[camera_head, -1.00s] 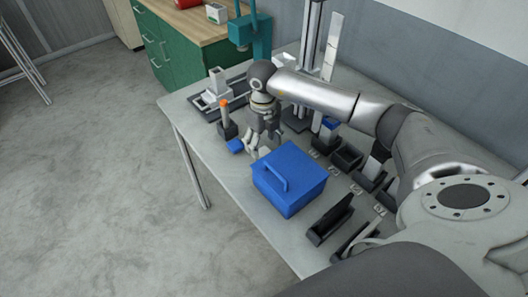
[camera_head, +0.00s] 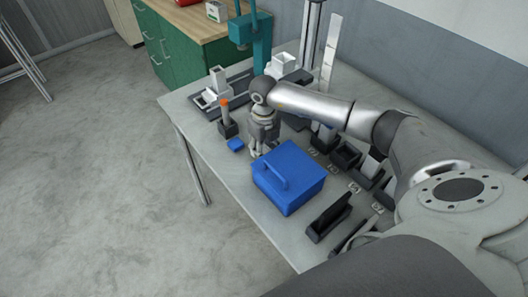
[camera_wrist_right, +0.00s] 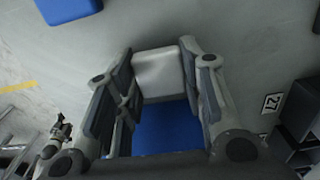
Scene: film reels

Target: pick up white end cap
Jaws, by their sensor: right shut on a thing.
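My right gripper (camera_head: 261,153) points down at the table beside the large blue box. In the wrist view its fingers (camera_wrist_right: 160,82) are shut on a white block with rounded corners, the white end cap (camera_wrist_right: 158,70). The end cap sits between both finger pads. In the head view it is mostly hidden by the fingers, so I cannot tell whether it touches the table. My left gripper is in neither view.
The blue box (camera_head: 304,187) with a handle stands close to the right of the gripper. A small blue block (camera_head: 236,145) lies to the left. Dark holders (camera_head: 328,218) line the right side. An orange-topped post (camera_head: 226,117) stands behind. Bare table lies at the front left.

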